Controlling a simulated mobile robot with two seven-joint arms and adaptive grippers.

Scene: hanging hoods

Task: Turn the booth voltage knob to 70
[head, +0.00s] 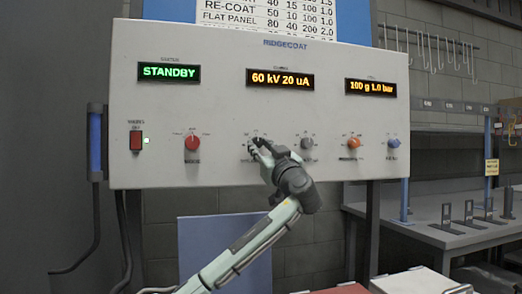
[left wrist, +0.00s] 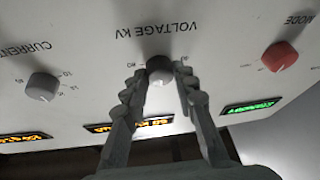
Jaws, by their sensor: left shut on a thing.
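The control panel (head: 225,110) carries a row of knobs along its lower part. Its middle display (head: 280,79) reads "60 kV 20 uA". My left gripper (head: 259,147) is at the voltage knob, which it mostly hides in the head view. The knob's exact pointer angle is hard to read. My right gripper is not in view.
The grey current knob (head: 307,143) and red mode knob (head: 192,142) flank the voltage knob, with clear panel between. Farther right are an orange knob (head: 353,142) and a blue knob (head: 394,142). A red switch (head: 136,140) is at left. The left display (head: 169,72) reads "STANDBY".

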